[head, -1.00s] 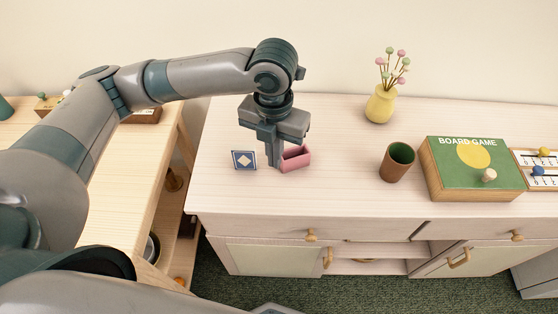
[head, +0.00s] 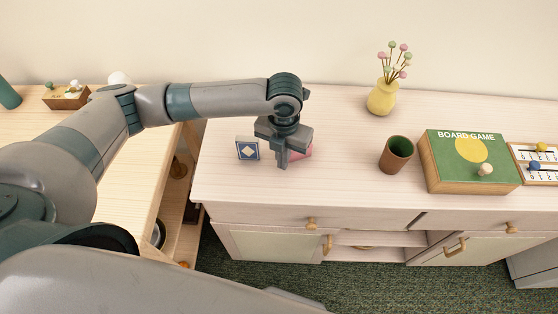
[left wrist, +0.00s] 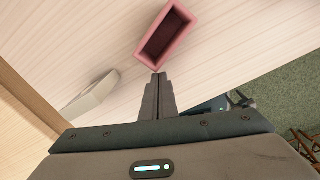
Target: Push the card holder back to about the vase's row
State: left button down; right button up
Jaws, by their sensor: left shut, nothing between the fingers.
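The card holder (head: 303,150) looks like the pink open-topped box on the cabinet's left part, partly hidden behind my left gripper (head: 283,166) in the head view. In the left wrist view the empty-looking pink box (left wrist: 150,55) lies just beyond my left fingertips (left wrist: 157,76). The left fingers are shut with nothing between them, pointing down at its front side; I cannot tell whether they touch it. The yellow vase (head: 382,98) with bead flowers stands farther back and to the right, near the wall.
A brown cup (head: 396,155), a green board game box (head: 460,180) and a number board (head: 540,172) stand to the right. The cabinet top (head: 340,115) behind the box is clear.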

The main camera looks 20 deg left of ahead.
pick_arm(q)
jog(key=shift+w, duration=0.35)
